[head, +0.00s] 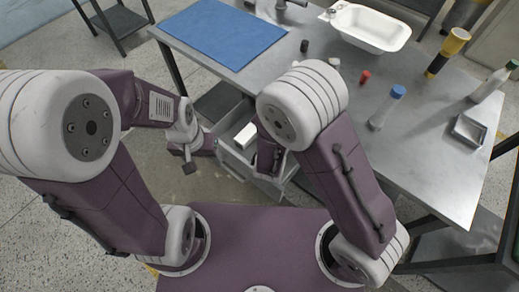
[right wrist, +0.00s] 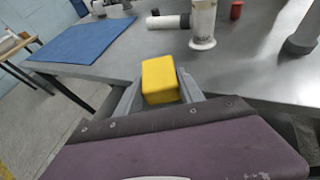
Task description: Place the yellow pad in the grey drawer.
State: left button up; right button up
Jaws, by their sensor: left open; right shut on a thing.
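The yellow pad (right wrist: 160,78) is a small block between the fingers of my right gripper (right wrist: 158,92) in the right wrist view. That gripper is shut on it, and the tabletop edge shows behind it. In the head view the pad is hidden by my right arm. The grey drawer (head: 234,162) stands pulled out below the table's near edge, with a white block (head: 245,136) inside. My right forearm hangs over the drawer's right part and hides some of it. My left gripper (head: 184,160) is open and empty, left of the drawer.
The metal table (head: 320,110) holds a blue mat (head: 222,34), a white basin (head: 370,27), a red cap (head: 365,76), a blue-capped bottle (head: 387,107), a yellow-and-black flashlight (head: 446,52) and a small metal tray (head: 468,131). The table's near middle is clear.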

jog(key=w+a+n+y+b, duration=0.1)
jog(key=a+n+y+b, duration=0.35)
jog(key=b, duration=0.95)
jog(key=shift+m, duration=0.25)
jog(key=f+b, duration=0.2)
jog(key=f, duration=0.2)
jog(key=f+b, duration=0.3)
jog(key=f, duration=0.2)
jog(key=f+b, duration=0.2)
jog(key=f, duration=0.2)
jog(key=shift+a+f+b, duration=0.25)
jog(key=shift+a+b, duration=0.05)
jog(key=shift+a, duration=0.05)
jog(key=shift+w+f, duration=0.15)
jog(key=shift+w, duration=0.2)
jog(key=w, duration=0.4)
jog(key=shift+a, duration=0.4)
jog(key=w, duration=0.3)
jog(key=shift+a, duration=0.2)
jog(key=shift+w+f+b, duration=0.15)
jog(key=shift+f+b, duration=0.4)
jog(key=shift+b, duration=0.1)
pick_arm(q)
notch_tip(320, 180, down, 26)
pick_arm(e)
jog(key=shift+r, duration=0.1)
pick_arm(q)
jog(key=shift+r, duration=0.1)
